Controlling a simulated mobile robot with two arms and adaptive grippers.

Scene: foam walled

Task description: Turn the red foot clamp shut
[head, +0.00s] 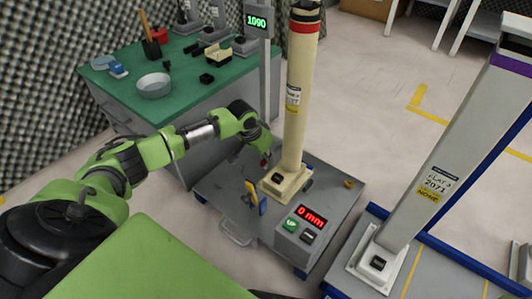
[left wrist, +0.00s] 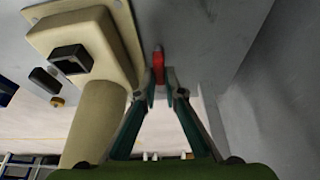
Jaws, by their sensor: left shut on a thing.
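The red foot clamp (left wrist: 158,60) shows in the left wrist view as a small red piece on the grey base plate, beside the cream foot of the column. My left gripper (left wrist: 161,76) is shut on it, with one finger on each side. In the head view the left gripper (head: 265,156) reaches down to the base plate (head: 225,185), left of the cream column (head: 297,105). There the clamp is mostly hidden by the gripper, with only a speck of red showing. My right gripper is in neither view.
A control box (head: 301,227) reading 0 mm sits on the plate's front, near a blue and yellow piece (head: 252,195). A grey post with a 1090 display (head: 258,21) stands behind. A green-topped bench (head: 205,88) is left, a grey column (head: 440,160) right.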

